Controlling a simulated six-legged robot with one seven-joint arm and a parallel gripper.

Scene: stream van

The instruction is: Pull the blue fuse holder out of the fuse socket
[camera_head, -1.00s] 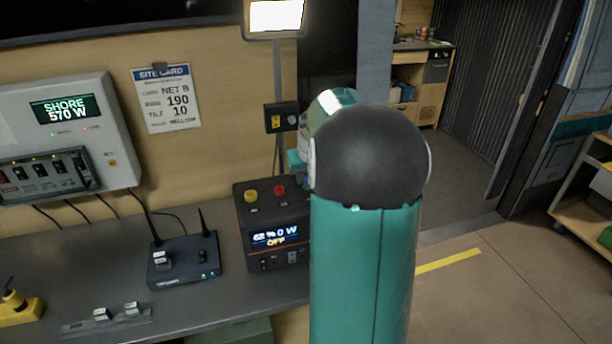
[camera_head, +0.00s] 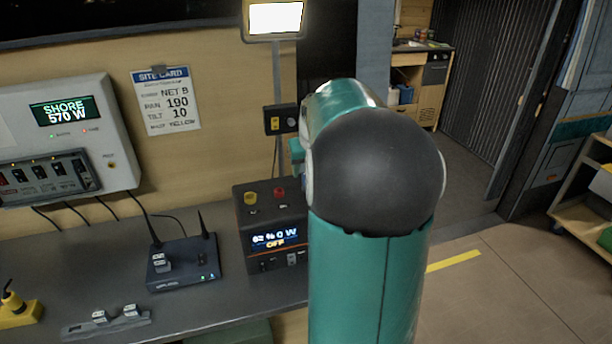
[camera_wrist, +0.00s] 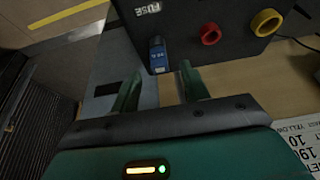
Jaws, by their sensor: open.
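In the wrist view, the blue fuse holder (camera_wrist: 158,56) sticks out of the black power unit (camera_wrist: 186,17), just below a white FUSE label. The socket itself is hard to make out where the holder meets the unit. My gripper (camera_wrist: 160,70) is open, one finger on each side of the holder's near end. I cannot tell whether either finger touches it. In the head view, the power unit (camera_head: 245,215) stands on the bench and its screen reads OFF.
The power unit carries a red terminal (camera_wrist: 210,34) and a yellow terminal (camera_wrist: 265,22). A router (camera_head: 185,262) with two antennas stands left of the unit on the grey bench (camera_head: 95,255). A lamp (camera_head: 274,18) rises behind. Open floor lies to the right.

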